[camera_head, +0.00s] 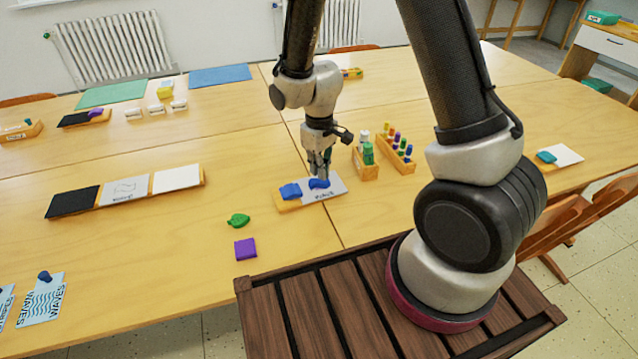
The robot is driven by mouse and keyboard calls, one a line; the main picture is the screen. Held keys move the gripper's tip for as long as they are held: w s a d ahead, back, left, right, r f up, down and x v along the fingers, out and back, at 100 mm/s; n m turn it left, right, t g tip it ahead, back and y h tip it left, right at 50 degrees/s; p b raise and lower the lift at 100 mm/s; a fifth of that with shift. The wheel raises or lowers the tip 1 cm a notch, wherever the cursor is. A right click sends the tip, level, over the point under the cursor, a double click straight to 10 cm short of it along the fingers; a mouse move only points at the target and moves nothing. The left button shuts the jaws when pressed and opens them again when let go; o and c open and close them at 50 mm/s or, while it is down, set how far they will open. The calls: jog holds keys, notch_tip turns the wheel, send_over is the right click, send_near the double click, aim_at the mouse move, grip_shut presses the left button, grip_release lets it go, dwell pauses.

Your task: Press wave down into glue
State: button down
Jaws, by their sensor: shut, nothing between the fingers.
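A blue wave-shaped piece (319,184) lies on a white card (338,186) with small dark lettering. The card lies on a small wooden tray (287,206). My gripper (320,176) is shut and points straight down, its fingertips right over or on the wave; I cannot tell if they touch. A second blue piece (290,191) sits on the left part of the tray, beside the wave. Any glue under the wave is hidden from this view.
A wooden holder with a green bottle (368,154) and a rack of colored bottles (397,148) stand close right of the tray. A green leaf piece (238,221) and a purple square (245,249) lie at front left. Table between them and the three-panel board (127,191) is clear.

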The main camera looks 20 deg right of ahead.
aim_at(319, 181)
jog(key=shift+f, duration=1.05)
dwell(1.0)
jog(key=shift+r, duration=3.5)
jog(key=s+d+r+m+t, duration=0.1)
jog(key=s+d+r+m, duration=0.1)
jog(key=s+d+r, duration=0.3)
jog(key=s+d+r+m+t, duration=0.2)
jog(key=s+d+r, duration=0.3)
jog(key=r, duration=0.6)
jog(key=s+d+r+m+t, duration=0.1)
jog(key=s+d+r+m, duration=0.1)
jog(key=s+d+r, duration=0.3)
jog(key=s+r, duration=0.4)
